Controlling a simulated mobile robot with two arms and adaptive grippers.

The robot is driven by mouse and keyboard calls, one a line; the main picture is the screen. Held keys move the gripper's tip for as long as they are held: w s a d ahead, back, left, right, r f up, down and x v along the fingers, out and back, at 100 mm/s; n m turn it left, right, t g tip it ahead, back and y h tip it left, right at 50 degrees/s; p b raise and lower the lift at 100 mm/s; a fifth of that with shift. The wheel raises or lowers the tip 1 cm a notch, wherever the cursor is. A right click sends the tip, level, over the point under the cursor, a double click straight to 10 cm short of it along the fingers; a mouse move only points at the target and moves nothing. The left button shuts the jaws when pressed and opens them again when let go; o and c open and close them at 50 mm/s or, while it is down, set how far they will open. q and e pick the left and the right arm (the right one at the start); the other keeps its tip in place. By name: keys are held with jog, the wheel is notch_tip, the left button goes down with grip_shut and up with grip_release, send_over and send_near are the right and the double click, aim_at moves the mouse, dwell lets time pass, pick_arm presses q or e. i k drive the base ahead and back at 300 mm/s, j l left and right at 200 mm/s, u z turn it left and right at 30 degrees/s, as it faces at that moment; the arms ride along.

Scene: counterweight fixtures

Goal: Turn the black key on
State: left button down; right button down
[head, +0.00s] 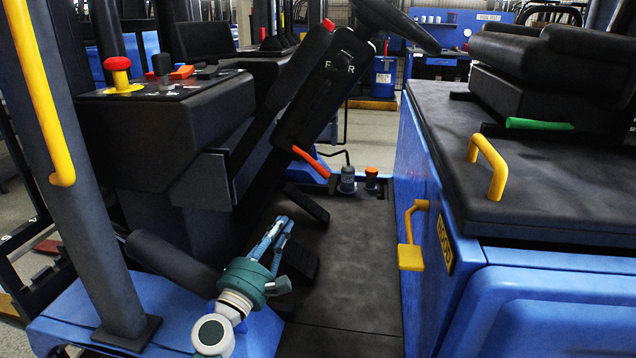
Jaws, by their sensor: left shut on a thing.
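A small black upright piece (162,68), which looks like the black key, stands on the dark console at the upper left. It sits beside a red mushroom button (117,66) on a yellow base. My left gripper (280,228) is low in the footwell of the forklift, well below and to the right of the console. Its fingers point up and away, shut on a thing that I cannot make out. It is apart from the black piece. My right gripper is not in view.
A tilted black panel (322,85) marked F and R, with a steering wheel (398,22), rises in the middle. A yellow grab bar (38,95) is at the left. The seat base (540,185) fills the right. The floor mat (350,260) is mostly clear.

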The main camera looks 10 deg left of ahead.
aim_at(162, 66)
jog(key=k+l, duration=0.35)
jog(key=l, duration=0.15)
jog(key=k+l, duration=0.35)
jog(key=l, duration=0.15)
